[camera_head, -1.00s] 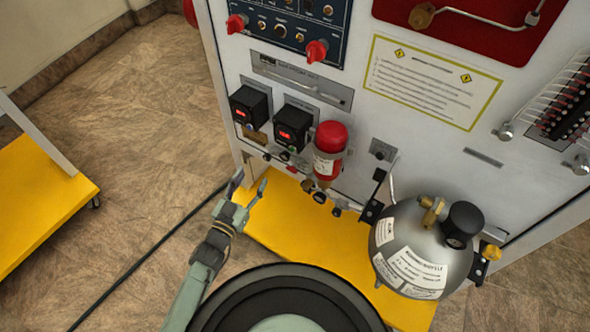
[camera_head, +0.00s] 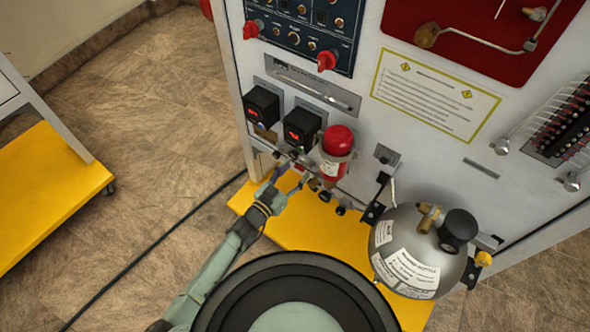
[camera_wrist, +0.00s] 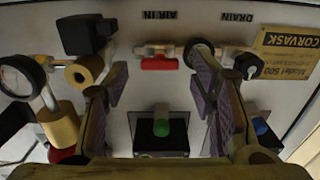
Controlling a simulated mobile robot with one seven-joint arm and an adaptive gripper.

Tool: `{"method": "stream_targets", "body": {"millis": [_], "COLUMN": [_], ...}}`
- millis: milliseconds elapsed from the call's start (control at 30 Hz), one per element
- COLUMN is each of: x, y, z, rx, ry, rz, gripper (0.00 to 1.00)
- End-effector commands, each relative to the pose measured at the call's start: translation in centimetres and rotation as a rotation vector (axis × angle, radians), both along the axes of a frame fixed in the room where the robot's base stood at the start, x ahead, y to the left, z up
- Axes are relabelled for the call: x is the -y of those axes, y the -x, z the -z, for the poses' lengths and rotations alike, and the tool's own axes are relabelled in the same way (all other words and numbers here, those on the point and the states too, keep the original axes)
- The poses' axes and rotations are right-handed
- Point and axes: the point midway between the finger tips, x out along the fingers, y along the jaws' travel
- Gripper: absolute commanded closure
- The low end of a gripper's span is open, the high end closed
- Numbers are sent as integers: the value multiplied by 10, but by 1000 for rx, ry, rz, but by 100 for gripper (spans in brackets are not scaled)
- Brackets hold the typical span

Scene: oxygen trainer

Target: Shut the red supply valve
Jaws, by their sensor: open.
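The red supply valve has a small red handle (camera_wrist: 160,64) on a brass fitting beside the "AIR IN" label in the wrist view. The handle lies lengthwise along the pipe direction. My gripper (camera_wrist: 160,85) is open, with one padded finger on each side of the handle in that view. No contact with the handle is visible, and the remaining distance is hard to judge. In the head view my gripper (camera_head: 285,183) is low at the panel front, left of the red bottle; the valve there is small and partly hidden by the fingers.
A red bottle (camera_head: 336,152) stands close right of my gripper, with two black regulator boxes (camera_head: 302,128) above. A steel sphere tank (camera_head: 415,255) is farther right. The wrist view shows a gauge (camera_wrist: 22,78) and green knob (camera_wrist: 161,128). Yellow base (camera_head: 300,225) lies below.

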Motion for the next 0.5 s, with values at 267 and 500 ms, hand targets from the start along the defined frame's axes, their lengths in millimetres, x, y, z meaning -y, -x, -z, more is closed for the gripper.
{"method": "stream_targets", "body": {"millis": [267,500], "x": [5,4], "y": [-6,-6], "z": [0,0], "rx": [-1,-1], "ry": [1,1], "rz": [-1,-1], "gripper": [48,57]}}
